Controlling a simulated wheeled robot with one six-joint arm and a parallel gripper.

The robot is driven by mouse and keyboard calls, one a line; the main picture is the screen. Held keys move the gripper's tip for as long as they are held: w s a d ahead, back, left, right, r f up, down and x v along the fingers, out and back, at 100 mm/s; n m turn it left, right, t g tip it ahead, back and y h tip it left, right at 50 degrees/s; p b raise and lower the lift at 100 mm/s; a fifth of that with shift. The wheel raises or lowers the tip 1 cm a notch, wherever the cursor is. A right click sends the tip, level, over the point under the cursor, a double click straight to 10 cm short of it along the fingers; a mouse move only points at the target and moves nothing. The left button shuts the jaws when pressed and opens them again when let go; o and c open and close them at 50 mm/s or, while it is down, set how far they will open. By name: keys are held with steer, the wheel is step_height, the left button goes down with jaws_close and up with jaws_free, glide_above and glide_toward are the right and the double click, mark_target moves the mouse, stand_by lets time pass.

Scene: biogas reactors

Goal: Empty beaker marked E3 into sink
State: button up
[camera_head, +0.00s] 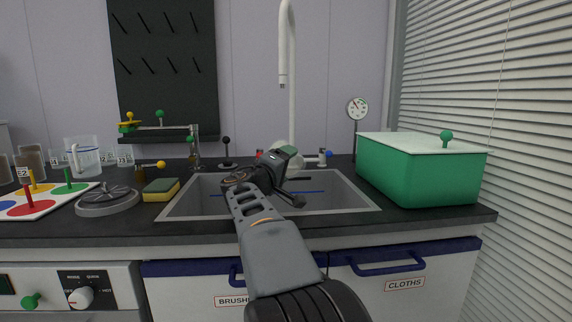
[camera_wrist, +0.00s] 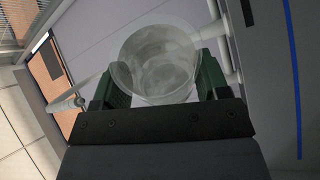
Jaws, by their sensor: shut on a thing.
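My gripper (camera_head: 288,153) is over the sink (camera_head: 335,196) in the head view, near its back half. In the wrist view my gripper (camera_wrist: 154,82) has its green jaws shut on a clear beaker (camera_wrist: 155,58), one jaw on each side. I look into the beaker's round mouth. Its inside looks greyish and cloudy, and I cannot tell whether liquid is in it. No E3 mark is readable. In the head view my arm and gripper mostly hide the beaker.
A tall white faucet (camera_head: 291,90) rises behind the sink. A green box (camera_head: 415,175) with a white lid stands to the right. A sponge (camera_head: 161,190), a round grey plate (camera_head: 107,200), a coloured board (camera_head: 50,198) and several beakers, one marked E2 (camera_head: 23,176), are to the left.

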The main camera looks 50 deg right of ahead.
steer(key=shift+r, duration=0.15)
